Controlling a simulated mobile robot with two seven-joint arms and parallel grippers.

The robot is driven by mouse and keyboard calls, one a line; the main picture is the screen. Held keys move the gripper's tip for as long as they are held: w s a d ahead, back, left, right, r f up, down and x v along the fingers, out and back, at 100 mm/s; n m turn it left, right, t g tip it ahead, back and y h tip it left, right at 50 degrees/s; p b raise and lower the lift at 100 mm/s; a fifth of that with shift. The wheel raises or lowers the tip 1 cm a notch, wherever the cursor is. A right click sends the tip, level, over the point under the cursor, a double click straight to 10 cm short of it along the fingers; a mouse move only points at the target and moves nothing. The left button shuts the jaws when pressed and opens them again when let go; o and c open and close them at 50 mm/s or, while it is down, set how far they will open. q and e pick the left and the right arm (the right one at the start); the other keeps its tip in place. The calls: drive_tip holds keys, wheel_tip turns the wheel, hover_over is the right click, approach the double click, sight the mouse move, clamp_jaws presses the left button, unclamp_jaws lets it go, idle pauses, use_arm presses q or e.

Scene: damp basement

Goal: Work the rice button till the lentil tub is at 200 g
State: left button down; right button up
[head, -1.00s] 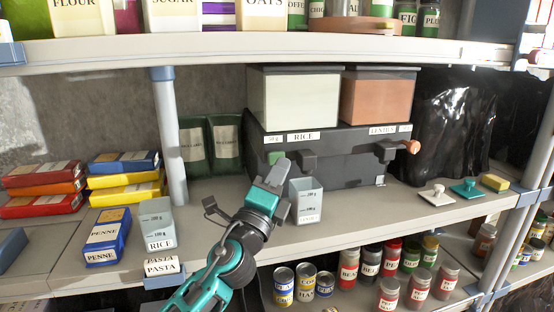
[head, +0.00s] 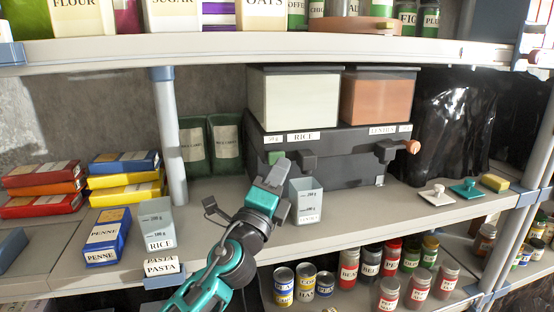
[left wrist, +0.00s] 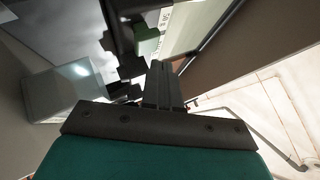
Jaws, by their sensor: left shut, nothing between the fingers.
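The dispenser (head: 340,172) is a dark box with a pale rice hopper (head: 295,100) and an orange-brown lentil hopper (head: 378,100) on top. The green rice button (head: 275,158) is on its front left; green also shows in the left wrist view (left wrist: 148,45). A grey tub (head: 307,203) with 200 g and 100 g marks stands below the rice spout (head: 307,162); its front label is blurred and its fill cannot be told. My left gripper (head: 275,173) is shut and empty, just in front of the button; contact cannot be told. My right gripper is out of view.
A tub labelled RICE (head: 157,228) stands at the left front edge beside pasta boxes (head: 107,240). An orange knob (head: 412,147) is by the lentil spout (head: 386,151). Cans and jars fill the shelf below.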

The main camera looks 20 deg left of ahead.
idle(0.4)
use_arm(q)
drive_tip(key=shift+w+a, duration=0.25)
drive_tip(key=shift+w, duration=0.1)
drive_tip(key=shift+w+a+b, duration=0.35)
drive_tip(key=shift+w+a, duration=0.05)
drive_tip(key=shift+w, duration=0.15)
idle(0.8)
drive_tip(key=shift+s+d, duration=0.1)
drive_tip(key=shift+s, duration=0.05)
drive_tip(key=shift+s+d, duration=0.5)
drive_tip(key=shift+s, duration=0.25)
drive_tip(key=shift+s+d+p, duration=0.3)
drive_tip(key=shift+s+d, duration=0.45)
drive_tip(key=shift+s, duration=0.3)
drive_tip(key=shift+s+d+p, duration=0.3)
drive_tip(key=shift+s+d, duration=0.4)
drive_tip(key=shift+s, duration=0.35)
